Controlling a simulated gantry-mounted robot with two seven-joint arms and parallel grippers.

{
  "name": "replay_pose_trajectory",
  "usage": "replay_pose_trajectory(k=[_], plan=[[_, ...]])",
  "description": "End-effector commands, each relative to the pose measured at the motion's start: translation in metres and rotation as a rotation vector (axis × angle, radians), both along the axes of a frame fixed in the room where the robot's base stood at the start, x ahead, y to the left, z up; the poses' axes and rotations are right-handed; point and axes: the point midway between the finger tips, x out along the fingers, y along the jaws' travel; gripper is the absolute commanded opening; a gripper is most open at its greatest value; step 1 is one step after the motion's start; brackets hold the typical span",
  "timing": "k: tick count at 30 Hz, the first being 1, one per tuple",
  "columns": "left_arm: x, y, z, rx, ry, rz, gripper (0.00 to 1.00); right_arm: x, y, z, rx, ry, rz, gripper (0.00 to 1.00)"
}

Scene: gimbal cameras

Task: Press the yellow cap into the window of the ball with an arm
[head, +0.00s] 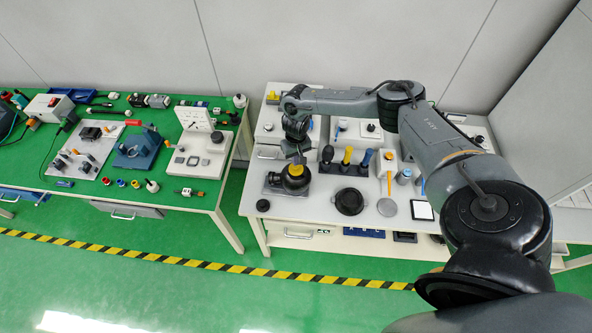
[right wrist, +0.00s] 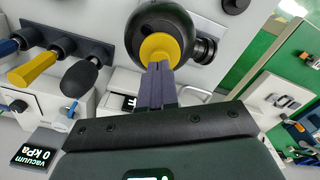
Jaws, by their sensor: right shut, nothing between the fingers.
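The black ball (head: 293,184) stands on a grey plate on the white table, with the yellow cap (head: 295,169) at its top. In the right wrist view the yellow cap (right wrist: 161,46) sits at the opening of the ball (right wrist: 140,27); I cannot tell how deep it is seated. My right gripper (head: 299,157) is just above the cap. In the right wrist view its shut, empty fingers (right wrist: 157,69) point at the cap and overlap its lower part, seeming to touch it. My left gripper is not in view.
A rack with yellow, black and blue handled tools (head: 346,157) stands right of the ball. A black round dish (head: 349,201) lies in front of it. A display reading vacuum 0 kPa (right wrist: 36,151) shows in the right wrist view. A green table (head: 100,187) stands left, across a gap.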

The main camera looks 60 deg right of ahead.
Motion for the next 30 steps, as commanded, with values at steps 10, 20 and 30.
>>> replay_pose_trajectory(k=[10,20,30], plan=[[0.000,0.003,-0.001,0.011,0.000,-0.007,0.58,0.000,0.000,-0.002,0.000,0.000,0.000,0.00],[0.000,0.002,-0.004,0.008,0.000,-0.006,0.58,0.000,0.000,-0.007,0.000,0.000,0.000,0.00],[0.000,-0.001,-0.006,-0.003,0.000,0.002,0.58,0.000,0.000,-0.013,0.000,0.000,0.000,0.00]])
